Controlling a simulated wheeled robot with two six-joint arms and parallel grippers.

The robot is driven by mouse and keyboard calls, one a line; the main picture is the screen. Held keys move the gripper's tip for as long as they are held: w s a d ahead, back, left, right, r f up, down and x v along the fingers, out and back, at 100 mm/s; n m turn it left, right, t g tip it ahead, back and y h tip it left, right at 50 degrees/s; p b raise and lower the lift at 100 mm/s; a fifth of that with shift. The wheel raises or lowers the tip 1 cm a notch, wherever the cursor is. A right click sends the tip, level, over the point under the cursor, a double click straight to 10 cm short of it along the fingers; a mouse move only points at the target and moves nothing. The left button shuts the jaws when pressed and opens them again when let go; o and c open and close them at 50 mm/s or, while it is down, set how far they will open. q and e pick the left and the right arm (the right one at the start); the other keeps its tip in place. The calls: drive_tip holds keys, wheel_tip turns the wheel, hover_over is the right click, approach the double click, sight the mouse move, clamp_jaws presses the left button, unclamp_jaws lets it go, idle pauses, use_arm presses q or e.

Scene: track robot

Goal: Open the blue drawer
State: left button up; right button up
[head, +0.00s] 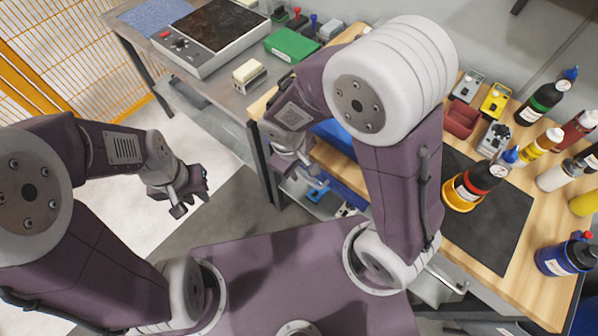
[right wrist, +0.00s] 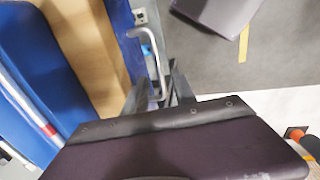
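The blue drawer (head: 343,186) is set under the front edge of the wooden workbench, partly hidden by my right arm in the head view. In the right wrist view its blue front (right wrist: 118,36) runs along the wooden top and carries a bent metal handle (right wrist: 157,52). My right gripper (head: 312,178) is at the drawer front. In the right wrist view its fingers (right wrist: 160,92) stand apart with the lower end of the handle between them; I cannot tell whether they touch it. My left gripper (head: 190,203) hangs empty over the floor, its fingers apart.
The wooden bench (head: 486,250) holds a dark mat, several bottles and small boxes. A blue object (right wrist: 30,75) lies on the bench by the drawer. A grey table (head: 215,85) with a hotplate-like device (head: 208,35) stands behind. The floor at left is clear.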

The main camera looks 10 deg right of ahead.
drive_tip(key=shift+w+d+f, duration=0.1)
drive_tip(key=shift+d+f, duration=0.1)
drive_tip(key=shift+f, duration=0.85)
clamp_jaws()
idle(0.6)
